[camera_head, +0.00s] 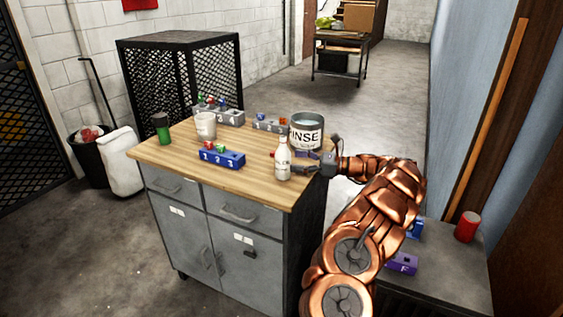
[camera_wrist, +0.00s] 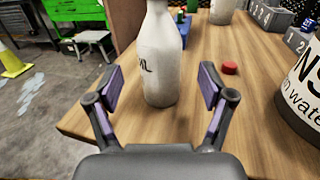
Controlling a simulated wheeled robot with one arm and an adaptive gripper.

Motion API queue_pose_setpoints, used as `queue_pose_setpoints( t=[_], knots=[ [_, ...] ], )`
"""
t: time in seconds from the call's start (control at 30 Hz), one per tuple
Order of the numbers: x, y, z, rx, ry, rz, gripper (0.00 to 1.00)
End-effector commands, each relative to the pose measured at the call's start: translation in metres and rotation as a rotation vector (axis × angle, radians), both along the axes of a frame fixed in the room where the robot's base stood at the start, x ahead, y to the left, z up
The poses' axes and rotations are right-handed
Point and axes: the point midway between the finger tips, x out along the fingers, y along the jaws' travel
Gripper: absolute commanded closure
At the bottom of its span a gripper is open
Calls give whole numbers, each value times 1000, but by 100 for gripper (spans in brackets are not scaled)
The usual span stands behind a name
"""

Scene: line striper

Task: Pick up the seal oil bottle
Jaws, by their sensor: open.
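The seal oil bottle (camera_head: 283,160) is white with a narrow neck and stands upright on the wooden cabinet top, near its right front edge. In the wrist view the bottle (camera_wrist: 161,60) stands just ahead, between the lines of the fingers; its top is cut off and only part of its dark lettering shows. My gripper (camera_wrist: 159,88) is open, with a purple-padded finger on either side of the bottle's lower body. It holds nothing. In the head view my gripper (camera_head: 305,165) reaches in from the right, close beside the bottle.
The rinse bucket (camera_head: 307,134) stands behind the bottle, close to my arm. A small red cap (camera_wrist: 229,68) lies on the wood. A blue numbered block (camera_head: 221,159), a white cup (camera_head: 206,126) and a green container (camera_head: 162,128) stand farther left. Bare wood lies at the front.

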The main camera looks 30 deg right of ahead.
Motion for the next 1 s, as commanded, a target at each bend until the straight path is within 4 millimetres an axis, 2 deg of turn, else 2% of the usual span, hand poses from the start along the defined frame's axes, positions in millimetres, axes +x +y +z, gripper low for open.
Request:
queue_pose_setpoints(
  t=[0.4, 0.63, 1.0],
  knots=[
    [34, 36, 2, -1, -1, 4, 19],
    [35, 38, 1, -2, -1, 4, 19],
    [35, 38, 1, -1, 0, 4, 57]
  ],
)
